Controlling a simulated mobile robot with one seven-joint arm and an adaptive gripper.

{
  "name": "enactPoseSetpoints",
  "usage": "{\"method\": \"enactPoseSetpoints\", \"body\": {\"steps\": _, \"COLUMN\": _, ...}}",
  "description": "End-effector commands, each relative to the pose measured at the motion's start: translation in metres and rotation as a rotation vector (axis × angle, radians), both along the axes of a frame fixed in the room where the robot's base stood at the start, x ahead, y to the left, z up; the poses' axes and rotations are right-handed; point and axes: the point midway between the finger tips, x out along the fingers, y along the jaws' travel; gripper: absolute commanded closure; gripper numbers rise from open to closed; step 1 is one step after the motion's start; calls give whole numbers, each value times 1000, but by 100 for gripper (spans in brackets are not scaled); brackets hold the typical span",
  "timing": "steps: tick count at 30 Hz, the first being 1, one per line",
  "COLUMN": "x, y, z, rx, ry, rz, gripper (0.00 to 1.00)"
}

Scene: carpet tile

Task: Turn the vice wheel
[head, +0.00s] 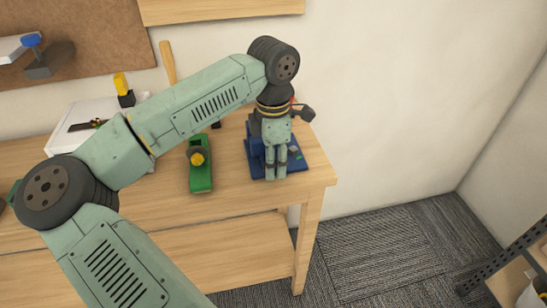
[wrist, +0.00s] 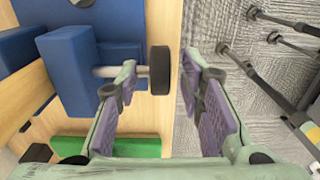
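The blue vice (head: 295,165) stands near the right end of the workbench, partly hidden behind my gripper (head: 275,172). In the wrist view the vice (wrist: 70,62) is at the upper left, with a metal shaft running right to a dark wheel (wrist: 160,70). My gripper (wrist: 164,80) is open. Its left fingertip overlaps the shaft and its right fingertip is to the right of the wheel, so the wheel appears between them. I cannot tell whether either finger touches it. I cannot make out the wheel in the head view.
A green hand plane (head: 200,178) lies on the workbench (head: 225,160) left of the vice. A white box (head: 70,120) stands farther left. A shelf rack (head: 515,270) is at the lower right. Carpeted floor (head: 375,240) is open beyond the bench's right end.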

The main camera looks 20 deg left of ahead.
Motion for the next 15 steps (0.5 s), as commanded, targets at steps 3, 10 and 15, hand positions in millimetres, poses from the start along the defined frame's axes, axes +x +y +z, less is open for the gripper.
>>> {"method": "enactPoseSetpoints", "body": {"steps": 3, "x": 0, "y": 0, "z": -3, "rx": -1, "ry": -1, "rz": 0, "gripper": 65}}
{"method": "enactPoseSetpoints", "body": {"steps": 10, "x": 0, "y": 0, "z": -3, "rx": -1, "ry": -1, "rz": 0, "gripper": 67}}
{"method": "enactPoseSetpoints", "body": {"steps": 15, "x": 0, "y": 0, "z": -3, "rx": -1, "ry": -1, "rz": 0, "gripper": 78}}
